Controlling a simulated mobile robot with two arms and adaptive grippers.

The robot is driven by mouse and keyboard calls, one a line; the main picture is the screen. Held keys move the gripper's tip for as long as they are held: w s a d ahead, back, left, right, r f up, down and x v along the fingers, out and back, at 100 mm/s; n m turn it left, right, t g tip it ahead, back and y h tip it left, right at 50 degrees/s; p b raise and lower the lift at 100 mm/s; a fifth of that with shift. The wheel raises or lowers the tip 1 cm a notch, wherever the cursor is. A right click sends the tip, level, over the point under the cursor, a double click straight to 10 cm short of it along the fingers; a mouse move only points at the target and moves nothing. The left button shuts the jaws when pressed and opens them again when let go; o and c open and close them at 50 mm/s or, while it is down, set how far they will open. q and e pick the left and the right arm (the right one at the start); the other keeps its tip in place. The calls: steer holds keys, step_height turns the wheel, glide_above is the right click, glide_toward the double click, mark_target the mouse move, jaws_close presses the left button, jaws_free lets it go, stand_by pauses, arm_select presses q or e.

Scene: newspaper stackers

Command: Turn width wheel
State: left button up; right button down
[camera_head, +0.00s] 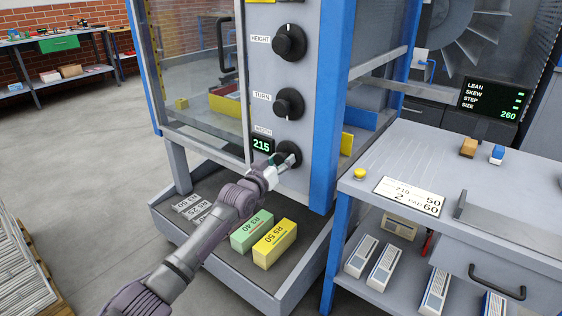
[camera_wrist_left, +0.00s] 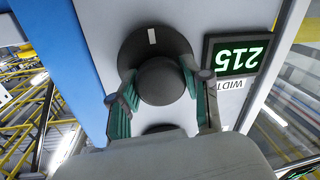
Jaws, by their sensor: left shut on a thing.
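The width wheel (camera_head: 289,152) is a black knob, the lowest of three on the grey machine panel. A green display (camera_head: 262,144) beside it reads 215, under the label WIDTH. My left gripper (camera_head: 282,165) reaches the wheel from the front left. In the left wrist view, the wheel (camera_wrist_left: 141,47) has a white mark on its wide rim. The two teal-padded fingers of my left gripper (camera_wrist_left: 162,88) are shut on its round centre hub, one on each side. My right gripper is in neither view.
The turn knob (camera_head: 288,103) and height knob (camera_head: 289,42) sit above on the panel. A blue post (camera_head: 324,110) stands just right of the wheel. Green (camera_head: 251,231) and yellow (camera_head: 274,243) blocks lie on the shelf below. A grey bench (camera_head: 440,165) stands at the right.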

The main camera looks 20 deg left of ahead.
arm_select(q)
steer(key=shift+f+m, duration=0.25)
steer(key=shift+m, duration=2.05)
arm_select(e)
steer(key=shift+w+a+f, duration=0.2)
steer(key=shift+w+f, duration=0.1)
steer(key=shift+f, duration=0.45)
arm_select(q)
steer(key=o, duration=1.1)
steer(key=shift+c, duration=0.2)
steer(key=shift+o, duration=0.5)
steer(key=shift+r, duration=0.15)
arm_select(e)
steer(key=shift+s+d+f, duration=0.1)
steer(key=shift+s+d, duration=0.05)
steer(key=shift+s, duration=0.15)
